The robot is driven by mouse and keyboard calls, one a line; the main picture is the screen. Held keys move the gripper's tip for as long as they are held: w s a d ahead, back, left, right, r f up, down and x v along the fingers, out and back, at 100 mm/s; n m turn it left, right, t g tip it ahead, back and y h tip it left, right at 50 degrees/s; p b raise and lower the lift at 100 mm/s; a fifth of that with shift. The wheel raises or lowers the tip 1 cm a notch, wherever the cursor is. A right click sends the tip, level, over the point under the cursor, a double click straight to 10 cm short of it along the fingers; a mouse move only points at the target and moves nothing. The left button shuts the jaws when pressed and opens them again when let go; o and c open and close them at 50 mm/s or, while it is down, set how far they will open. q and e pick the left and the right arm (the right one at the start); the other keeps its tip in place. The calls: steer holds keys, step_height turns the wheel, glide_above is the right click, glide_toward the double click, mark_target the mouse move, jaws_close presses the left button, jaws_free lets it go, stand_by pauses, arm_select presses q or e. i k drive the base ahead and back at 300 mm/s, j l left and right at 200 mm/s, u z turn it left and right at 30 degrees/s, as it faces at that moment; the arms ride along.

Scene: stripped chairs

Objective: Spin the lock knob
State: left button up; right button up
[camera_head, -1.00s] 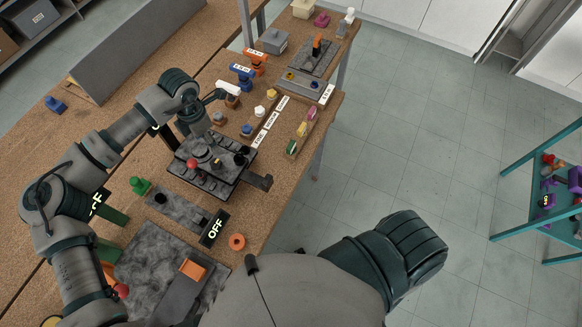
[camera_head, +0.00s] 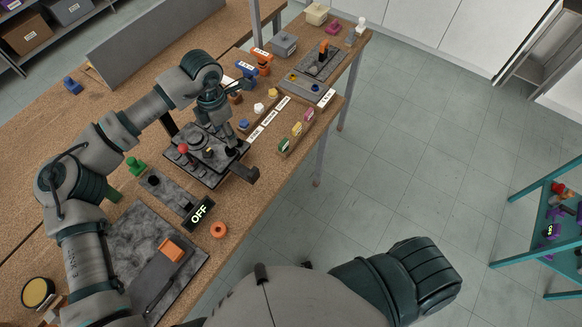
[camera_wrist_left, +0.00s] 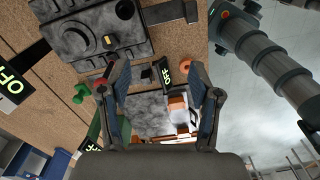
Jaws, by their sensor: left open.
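A dark panel (camera_head: 205,172) with several controls lies on the wooden bench. Which of these is the lock knob I cannot tell. In the left wrist view the round dial (camera_wrist_left: 75,38) and the black knob (camera_wrist_left: 124,9) show at the upper left. My left gripper (camera_head: 225,132) is over the panel's far right part; in the wrist view its open fingers (camera_wrist_left: 160,78) are apart with nothing held. My right gripper is out of view.
A plate with an OFF sign (camera_head: 200,212), an orange ring (camera_head: 218,230) and a green knob (camera_head: 135,165) lie near the panel. Small coloured blocks (camera_head: 297,130) stand along the bench edge. Open floor (camera_head: 400,150) lies to the right.

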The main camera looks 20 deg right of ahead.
mark_target(207, 153)
steer(key=k+l, duration=0.35)
steer(key=i+l+u, duration=0.35)
steer(key=l, duration=0.2)
steer(key=i+l+u, duration=0.15)
steer(key=l, duration=0.15)
steer(key=i+l+u, duration=0.15)
steer(key=l, duration=0.2)
steer(key=k, duration=0.05)
